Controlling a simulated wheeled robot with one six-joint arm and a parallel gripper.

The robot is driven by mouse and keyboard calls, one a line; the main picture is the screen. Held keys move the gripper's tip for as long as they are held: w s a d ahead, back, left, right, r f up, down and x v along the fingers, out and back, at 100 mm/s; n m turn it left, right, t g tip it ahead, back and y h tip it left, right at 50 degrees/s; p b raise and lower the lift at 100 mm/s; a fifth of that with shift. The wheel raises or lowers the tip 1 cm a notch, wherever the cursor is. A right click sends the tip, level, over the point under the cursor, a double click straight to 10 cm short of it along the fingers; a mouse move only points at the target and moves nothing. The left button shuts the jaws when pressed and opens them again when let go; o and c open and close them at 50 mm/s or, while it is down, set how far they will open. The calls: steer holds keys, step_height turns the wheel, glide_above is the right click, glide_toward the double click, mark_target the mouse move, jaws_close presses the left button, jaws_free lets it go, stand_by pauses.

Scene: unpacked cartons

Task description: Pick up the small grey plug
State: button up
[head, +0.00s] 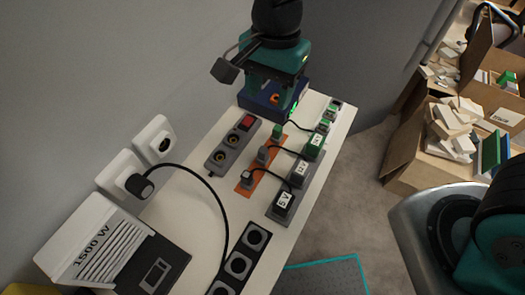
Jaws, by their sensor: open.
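A dark cable runs from the nearer plug to a dark adapter marked 5 V (284,203). Another runs from the farther plug to a grey adapter (299,171), whose label is too small to read. A green plug (277,131) sits at the strip's far end, cabled to a green adapter (314,146). My gripper is not in view.
A grey strip with round sockets (220,159) and a black socket strip (238,266) flank the plugs. A white box marked 1500 W (95,240) stands front left. A teal-and-black device (275,60) stands at the back. Cartons (440,150) lie right, beyond open floor.

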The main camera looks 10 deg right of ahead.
mark_target(263, 149)
steer(key=f, duration=0.5)
steer(key=s+a+f, duration=0.1)
steer(key=f, duration=0.5)
steer(key=f+p, duration=0.1)
steer(key=f, duration=0.5)
steer(key=shift+s+a, duration=0.2)
steer(key=shift+r, duration=0.1)
jaws_close()
